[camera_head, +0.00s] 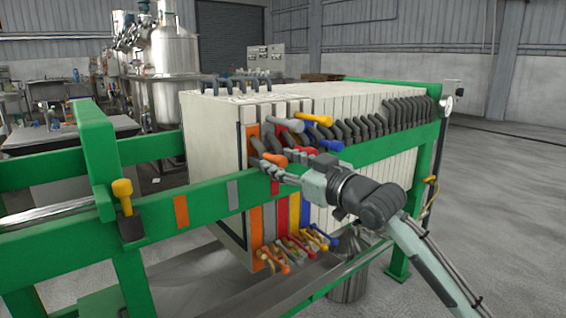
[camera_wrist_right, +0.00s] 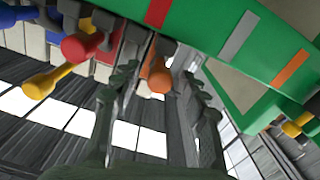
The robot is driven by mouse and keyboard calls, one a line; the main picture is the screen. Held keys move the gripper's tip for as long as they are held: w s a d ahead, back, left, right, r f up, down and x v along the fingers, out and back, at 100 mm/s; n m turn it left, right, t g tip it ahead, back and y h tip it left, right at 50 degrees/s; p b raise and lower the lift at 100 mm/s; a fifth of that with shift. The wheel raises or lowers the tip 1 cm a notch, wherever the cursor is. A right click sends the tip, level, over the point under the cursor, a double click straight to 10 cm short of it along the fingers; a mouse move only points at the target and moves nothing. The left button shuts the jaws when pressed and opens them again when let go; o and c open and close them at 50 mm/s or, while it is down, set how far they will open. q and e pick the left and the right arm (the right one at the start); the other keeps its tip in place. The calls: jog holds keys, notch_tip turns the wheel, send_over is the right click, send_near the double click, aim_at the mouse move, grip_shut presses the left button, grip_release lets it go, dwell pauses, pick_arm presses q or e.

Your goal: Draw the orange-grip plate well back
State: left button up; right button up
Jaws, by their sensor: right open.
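The orange-grip plate is the front plate of the pale stack, with an orange stripe (camera_head: 256,210) down its edge. Its orange grip (camera_head: 274,159) sticks out over the green rail. My right gripper (camera_head: 268,168) reaches in from the right and is open at this grip. In the right wrist view the orange grip (camera_wrist_right: 160,76) shows between my two fingers (camera_wrist_right: 158,88), with a gap to each side. Whether a finger touches it cannot be told. My left gripper is not in view.
Red (camera_head: 304,152), blue (camera_head: 332,145) and yellow (camera_head: 318,119) grips stand close behind the orange one. The green rail (camera_head: 150,215) carries orange, grey and red marks. A yellow-knobbed handle (camera_head: 123,196) stands at the rail's left. The space left of the plate stack is free.

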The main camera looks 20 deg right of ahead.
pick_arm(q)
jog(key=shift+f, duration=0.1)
pick_arm(e)
jog(key=shift+c, duration=0.6)
grip_shut()
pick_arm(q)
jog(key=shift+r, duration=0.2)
